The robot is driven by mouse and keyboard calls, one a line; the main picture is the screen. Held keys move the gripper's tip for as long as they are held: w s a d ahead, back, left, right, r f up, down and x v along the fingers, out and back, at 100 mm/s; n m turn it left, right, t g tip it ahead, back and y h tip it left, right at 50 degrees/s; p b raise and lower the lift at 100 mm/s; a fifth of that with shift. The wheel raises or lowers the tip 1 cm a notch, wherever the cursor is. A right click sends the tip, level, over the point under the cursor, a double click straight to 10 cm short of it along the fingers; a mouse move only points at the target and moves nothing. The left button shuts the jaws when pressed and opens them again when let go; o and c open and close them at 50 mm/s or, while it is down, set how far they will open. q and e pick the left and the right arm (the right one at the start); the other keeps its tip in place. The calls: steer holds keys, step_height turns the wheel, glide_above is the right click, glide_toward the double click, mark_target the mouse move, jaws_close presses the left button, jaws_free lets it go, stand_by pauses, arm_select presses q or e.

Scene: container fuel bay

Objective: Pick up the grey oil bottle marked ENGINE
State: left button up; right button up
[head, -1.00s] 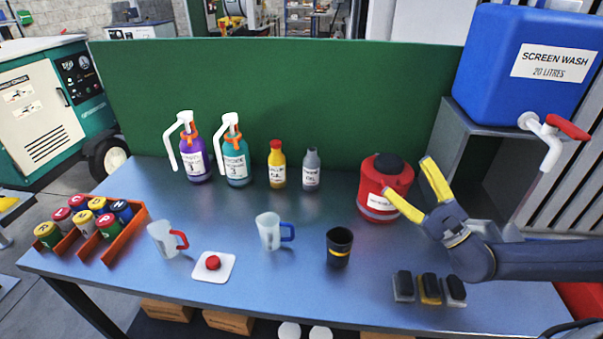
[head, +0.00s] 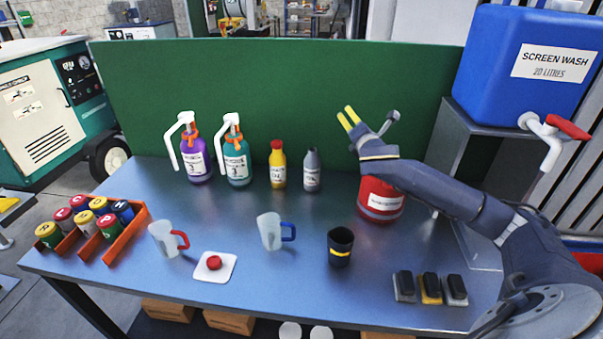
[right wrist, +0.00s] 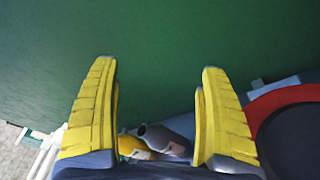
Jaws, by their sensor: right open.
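The grey oil bottle (head: 312,171) stands upright near the back of the bench, just right of a yellow bottle with a red cap (head: 277,166). Its label is too small to read for certain. My right gripper (head: 348,117) is open and empty, above and to the right of the grey bottle, in front of the green panel. In the right wrist view the open yellow fingers (right wrist: 158,100) are apart, and the grey bottle (right wrist: 163,139) shows low between them, beside the yellow bottle (right wrist: 130,146). My left gripper is not in view.
A red container (head: 380,201) stands under my right forearm. Two pump bottles, purple (head: 195,162) and teal (head: 236,164), stand left of the yellow bottle. The green panel (head: 270,95) rises behind. Jugs (head: 270,231) and a black cup (head: 340,246) stand nearer the front.

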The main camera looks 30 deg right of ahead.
mark_target(312, 171)
steer(key=a+f+n+g, duration=0.1)
steer(key=a+f+n, duration=0.2)
steer(key=a+f, duration=0.1)
steer(key=w+a+f+n+g, duration=0.1)
steer(key=a+f+n, duration=0.2)
steer(key=f, duration=0.3)
steer(key=w+a+f+n+y, duration=0.1)
steer(key=a+f+n, duration=0.2)
steer(key=a+f, duration=0.2)
steer(key=shift+w+a+f+g, duration=0.15)
steer(key=shift+a+f+g, duration=0.2)
steer(key=shift+a+g, duration=0.05)
steer(key=shift+w+a+f, duration=0.1)
steer(key=shift+a+f, duration=0.05)
steer(key=shift+f, duration=0.05)
steer(key=shift+x, duration=3.6)
steer(key=shift+f, duration=0.15)
steer(key=shift+c, duration=0.2)
steer(key=c, duration=1.3)
steer(key=shift+r, duration=0.2)
steer(key=shift+r, duration=9.7)
